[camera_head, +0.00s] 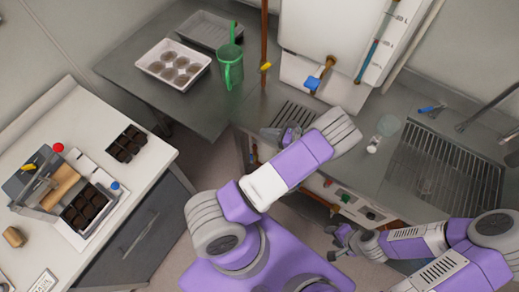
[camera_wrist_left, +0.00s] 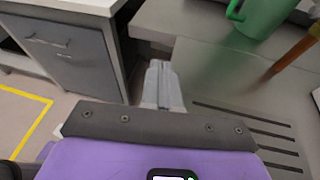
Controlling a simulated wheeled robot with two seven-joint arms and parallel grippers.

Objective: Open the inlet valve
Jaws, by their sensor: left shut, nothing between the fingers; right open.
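A brown upright pipe (camera_head: 264,35) at the back of the counter carries a yellow handle (camera_head: 266,67). A brass tap with a blue handle (camera_head: 313,83) sits under the white tank (camera_head: 330,40). I cannot tell for sure which one is the inlet valve. The pipe's lower part also shows at the right of the left wrist view (camera_wrist_left: 297,54). My left gripper (camera_head: 283,135) is shut and empty near the slotted drain, in front of the pipe and apart from both handles; its fingers show in the wrist view (camera_wrist_left: 162,85). My right gripper (camera_head: 340,240) is open, low before the counter front.
A green watering can (camera_head: 230,72) and a white pot tray (camera_head: 173,64) stand on the grey counter left of the pipe. A sink grate (camera_head: 440,165) is at right. A white bench (camera_head: 140,175) with seedling trays is at left.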

